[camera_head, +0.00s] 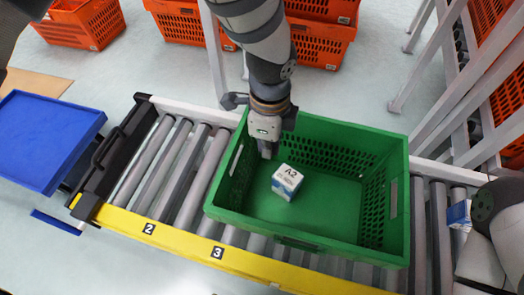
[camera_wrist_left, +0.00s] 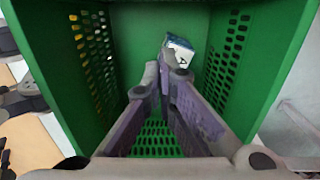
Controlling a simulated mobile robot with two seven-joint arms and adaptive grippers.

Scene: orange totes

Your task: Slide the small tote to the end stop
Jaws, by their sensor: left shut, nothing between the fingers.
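The small tote is a green perforated crate (camera_head: 309,253) sitting on the roller conveyor in the head view; its green wall (camera_wrist_left: 275,60) also fills much of the left wrist view. A white and blue box marked A2 (camera_head: 286,182) lies inside it, also seen past the fingers in the wrist view (camera_wrist_left: 181,50). The end stop (camera_head: 88,190) is the black bar at the conveyor's left end, with several bare rollers between it and the tote. My left gripper (camera_head: 266,151) is shut and empty, reaching down over the tote's far rim; whether it touches the wall is unclear. My right gripper is hidden.
A yellow rail (camera_head: 180,243) with numbers 2 and 3 runs along the near side. A blue platform (camera_head: 45,140) stands left of the end stop. Orange totes (camera_head: 85,25) are at the back. My right arm is at the right edge, near another blue and white box (camera_head: 458,214).

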